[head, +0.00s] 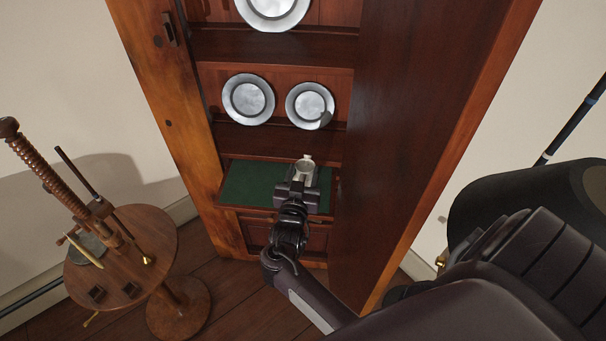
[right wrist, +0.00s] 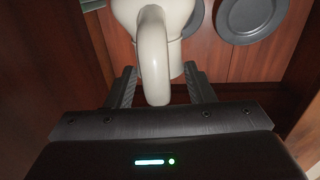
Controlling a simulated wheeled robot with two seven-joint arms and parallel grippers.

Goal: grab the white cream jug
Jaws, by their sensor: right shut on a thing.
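The white cream jug (head: 305,162) shows small in the head view, at the far end of my right gripper (head: 304,178), over the green-lined shelf of the cabinet. In the right wrist view the jug (right wrist: 153,45) is at the top middle, with its curved handle pointing toward the camera. My right gripper (right wrist: 160,88) is shut on the jug, its two fingers on either side of it. The jug's lower part and the exact contact are partly hidden. I cannot tell whether the jug touches the shelf. My left gripper is not in view.
The tall wooden cabinet's open door (head: 410,130) stands to the right of my gripper. Pewter plates (head: 249,98) lean on the shelves above. The green surface (head: 245,186) is bare to the left. A round wooden table (head: 150,235) stands at left.

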